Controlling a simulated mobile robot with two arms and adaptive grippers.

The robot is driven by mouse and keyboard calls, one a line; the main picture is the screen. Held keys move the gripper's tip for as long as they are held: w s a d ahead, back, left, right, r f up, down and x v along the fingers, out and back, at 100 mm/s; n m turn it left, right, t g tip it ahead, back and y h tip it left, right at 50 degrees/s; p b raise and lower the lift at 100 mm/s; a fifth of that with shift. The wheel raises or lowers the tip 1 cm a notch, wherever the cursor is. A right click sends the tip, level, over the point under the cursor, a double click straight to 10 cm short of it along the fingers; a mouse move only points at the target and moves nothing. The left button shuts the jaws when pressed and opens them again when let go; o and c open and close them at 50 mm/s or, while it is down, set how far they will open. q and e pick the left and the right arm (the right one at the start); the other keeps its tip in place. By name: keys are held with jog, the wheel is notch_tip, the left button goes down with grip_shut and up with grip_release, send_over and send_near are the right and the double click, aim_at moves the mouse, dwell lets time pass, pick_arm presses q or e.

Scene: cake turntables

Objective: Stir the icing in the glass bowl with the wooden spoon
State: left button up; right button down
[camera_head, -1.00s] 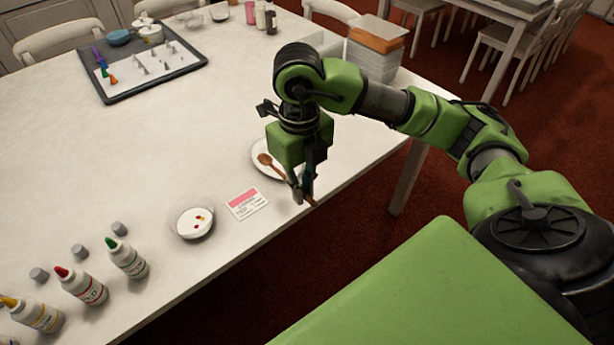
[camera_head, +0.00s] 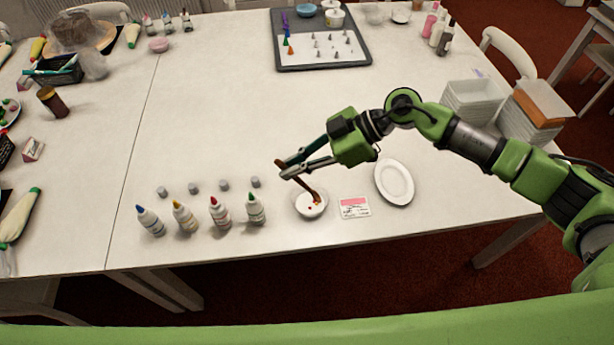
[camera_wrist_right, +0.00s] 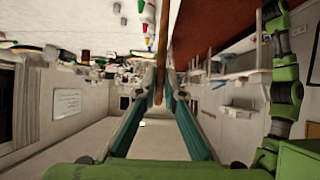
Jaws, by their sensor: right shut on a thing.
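My right gripper (camera_head: 287,171) is shut on the handle of the wooden spoon (camera_head: 309,189). The spoon slants down to the right, with its lower end in the glass bowl (camera_head: 300,213). The small bowl holds white icing with a few coloured spots; the spoon's head is partly hidden there. In the right wrist view the spoon's handle (camera_wrist_right: 159,50) runs between the fingertips (camera_wrist_right: 159,84). My left gripper is in neither current view.
A white oval plate (camera_head: 395,182) and a pink-and-white card (camera_head: 354,207) lie right of the bowl. Several colour bottles (camera_head: 220,213) stand to its left, with grey caps (camera_head: 224,185) behind them. A dark tray (camera_head: 322,68) sits farther back. The table's middle is clear.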

jog(key=w+d+f+m+t+p, duration=0.45)
jog(key=w+m+t+p, duration=0.35)
jog(key=t, duration=0.3)
notch_tip(320, 180, down, 9)
jog(key=m+b, duration=0.1)
jog(key=b, duration=0.3)
jog(key=shift+s+a+r, duration=0.15)
jog(key=shift+s+a, duration=0.05)
jog(key=shift+s, duration=0.05)
jog(key=shift+s, duration=0.1)
